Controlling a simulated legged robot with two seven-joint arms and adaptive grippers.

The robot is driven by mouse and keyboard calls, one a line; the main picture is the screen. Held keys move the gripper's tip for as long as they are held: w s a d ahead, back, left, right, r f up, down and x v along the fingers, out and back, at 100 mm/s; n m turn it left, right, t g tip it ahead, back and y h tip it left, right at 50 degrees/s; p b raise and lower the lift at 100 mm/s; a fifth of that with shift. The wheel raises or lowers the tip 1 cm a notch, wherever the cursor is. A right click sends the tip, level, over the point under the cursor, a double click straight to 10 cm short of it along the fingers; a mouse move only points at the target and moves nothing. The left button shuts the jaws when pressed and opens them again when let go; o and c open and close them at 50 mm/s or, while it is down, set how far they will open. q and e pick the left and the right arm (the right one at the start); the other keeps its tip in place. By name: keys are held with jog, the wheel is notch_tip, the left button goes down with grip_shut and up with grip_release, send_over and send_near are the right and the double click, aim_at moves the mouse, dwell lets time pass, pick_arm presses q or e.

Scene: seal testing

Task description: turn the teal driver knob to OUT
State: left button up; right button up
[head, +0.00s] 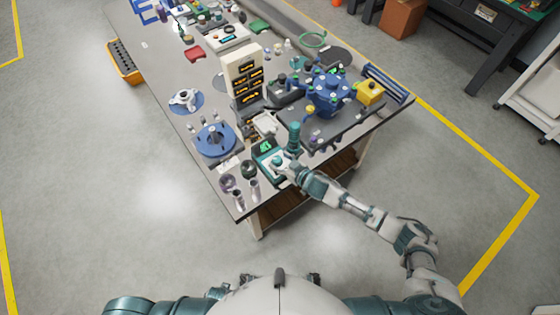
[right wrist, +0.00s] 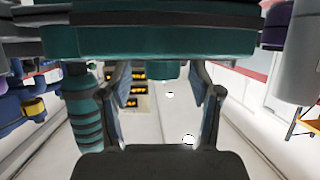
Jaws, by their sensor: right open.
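The teal driver unit (head: 264,152) with a lit green display sits near the table's front corner in the head view. A teal cylinder (head: 294,135) stands upright beside it. My right gripper (head: 281,163) is at the unit's near side and covers part of it. In the right wrist view the gripper (right wrist: 163,78) is open, with one finger on each side. A teal body (right wrist: 150,42) spans the top there, and a short teal knob (right wrist: 166,70) juts from it between the fingertips. I cannot tell whether the fingers touch it, nor read its setting. My left gripper is out of view.
The ribbed teal cylinder (right wrist: 85,118) is close to the left finger in the wrist view. Small cups (head: 240,190) stand left of the unit on the table. A blue round fixture (head: 215,140) and a blue valve assembly (head: 330,92) stand farther back. The floor in front is clear.

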jog(key=shift+w+a, duration=0.15)
jog(key=shift+a, duration=0.4)
jog(key=shift+d+f, duration=0.15)
jog(key=shift+d, duration=0.2)
jog(key=c, duration=1.1)
jog(key=shift+c, duration=0.2)
